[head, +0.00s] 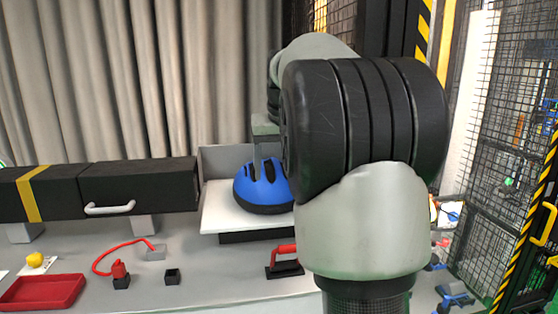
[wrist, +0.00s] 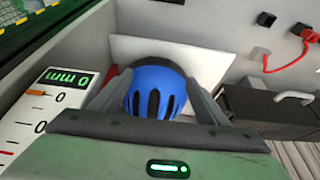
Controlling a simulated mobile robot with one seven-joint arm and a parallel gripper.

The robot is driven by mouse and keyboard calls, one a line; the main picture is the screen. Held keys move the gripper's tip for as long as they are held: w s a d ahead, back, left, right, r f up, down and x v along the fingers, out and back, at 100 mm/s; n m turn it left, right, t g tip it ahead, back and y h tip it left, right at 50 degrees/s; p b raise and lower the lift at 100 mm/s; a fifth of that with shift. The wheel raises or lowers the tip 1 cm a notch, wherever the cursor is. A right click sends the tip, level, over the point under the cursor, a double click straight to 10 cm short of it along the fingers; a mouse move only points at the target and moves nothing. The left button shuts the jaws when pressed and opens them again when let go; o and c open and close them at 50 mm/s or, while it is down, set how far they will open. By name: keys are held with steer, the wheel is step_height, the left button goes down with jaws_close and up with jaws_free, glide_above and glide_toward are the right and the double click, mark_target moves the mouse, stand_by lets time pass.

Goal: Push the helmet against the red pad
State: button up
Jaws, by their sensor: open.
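The blue helmet (head: 262,190) with black vents sits on a white plate (head: 222,212) in the head view. It also shows in the wrist view (wrist: 145,82), on the white plate (wrist: 180,50). My gripper (wrist: 157,84) is open, with one grey finger on each side of the helmet. I cannot tell whether either finger touches it. In the head view my gripper (head: 257,168) reaches down over the helmet, mostly hidden behind my arm. A small red patch (wrist: 113,80), possibly the red pad, shows beside the left finger in the wrist view, mostly hidden.
A black drawer unit (head: 140,187) with a pale handle is left of the plate. A red lever (head: 284,252), red tray (head: 42,292) and red cable (head: 118,250) occupy the bench front.

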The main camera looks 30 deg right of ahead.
steer(key=shift+v, duration=1.35)
